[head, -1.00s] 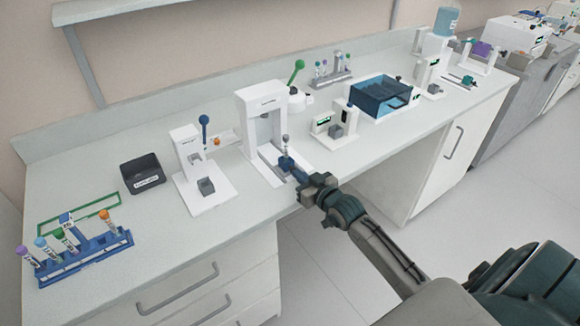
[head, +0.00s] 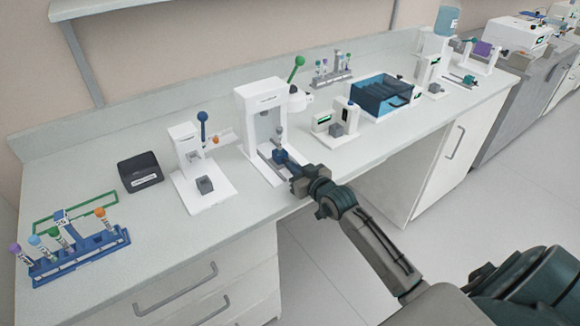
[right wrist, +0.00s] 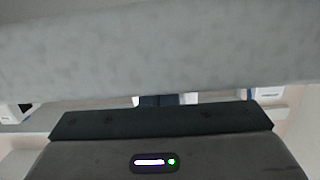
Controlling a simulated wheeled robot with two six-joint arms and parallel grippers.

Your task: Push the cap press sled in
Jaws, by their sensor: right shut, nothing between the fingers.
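The cap press is a white arch-shaped stand (head: 243,108) in the middle of the bench. Its sled (head: 281,158), a dark blue block on a light track, sits at the front of the arch opening. A capped tube (head: 279,134) stands upright at the sled's inner end. My right gripper (head: 293,170) is shut with nothing held, at the sled's outer end; it looks in contact, but the exact touch is hard to see. In the right wrist view a dark blue piece, likely the sled (right wrist: 158,100), shows small beyond the gripper body. My left gripper is not in view.
Left of the press stands a smaller white press with a blue-knobbed lever (head: 203,130). A black box (head: 140,172) and a blue rack with several tubes (head: 80,257) are farther left.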

